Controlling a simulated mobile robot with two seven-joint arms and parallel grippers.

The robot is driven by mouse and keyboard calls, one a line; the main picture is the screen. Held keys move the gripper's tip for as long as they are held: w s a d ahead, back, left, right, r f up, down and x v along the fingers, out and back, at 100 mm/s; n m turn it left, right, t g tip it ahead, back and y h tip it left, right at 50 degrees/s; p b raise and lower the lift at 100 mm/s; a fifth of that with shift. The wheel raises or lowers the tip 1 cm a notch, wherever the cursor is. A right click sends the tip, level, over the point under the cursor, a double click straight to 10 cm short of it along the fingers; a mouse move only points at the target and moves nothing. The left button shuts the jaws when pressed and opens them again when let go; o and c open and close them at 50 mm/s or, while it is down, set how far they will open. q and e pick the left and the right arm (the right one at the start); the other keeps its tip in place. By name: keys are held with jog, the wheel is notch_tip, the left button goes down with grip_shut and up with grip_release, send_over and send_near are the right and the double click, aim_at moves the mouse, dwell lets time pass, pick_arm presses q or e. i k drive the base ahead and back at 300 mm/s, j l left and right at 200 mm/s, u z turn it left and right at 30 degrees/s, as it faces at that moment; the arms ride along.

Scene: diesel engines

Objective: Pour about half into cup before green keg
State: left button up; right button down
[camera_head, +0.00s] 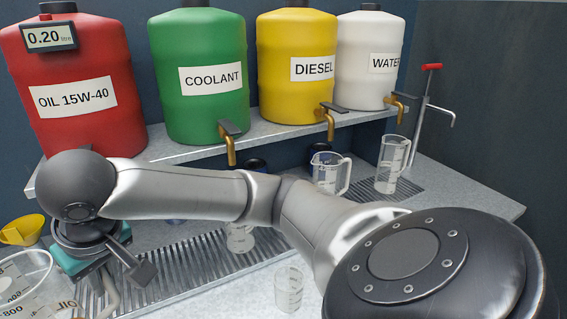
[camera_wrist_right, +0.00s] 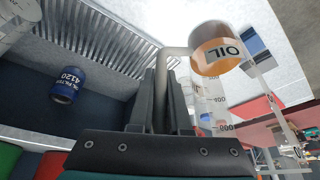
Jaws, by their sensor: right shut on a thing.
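The green keg (camera_head: 200,75), labelled COOLANT, stands on the raised shelf. A small clear cup (camera_head: 240,238) stands on the metal grate below its tap, partly behind my right arm; I cannot tell whether it holds anything. My right gripper (camera_head: 118,288) is at the lower left, shut on the handle of a clear jug (camera_head: 35,287) marked OIL, which is cut off by the picture edge. In the right wrist view the gripper (camera_wrist_right: 163,85) holds this jug (camera_wrist_right: 215,48), with amber-brown liquid visible; its exact tilt is unclear. My left gripper is not in view.
A red oil keg (camera_head: 72,75) with a 0.20 litre display, a yellow diesel keg (camera_head: 297,65) and a white water keg (camera_head: 369,60) share the shelf. Another clear cup (camera_head: 289,288), a measuring jug (camera_head: 328,173), a tall beaker (camera_head: 392,165) and a yellow funnel (camera_head: 22,230) stand nearby.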

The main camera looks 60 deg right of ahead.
aim_at(289, 281)
jog(key=k+l+z, duration=0.25)
jog(key=k+z, duration=0.1)
jog(key=z, duration=1)
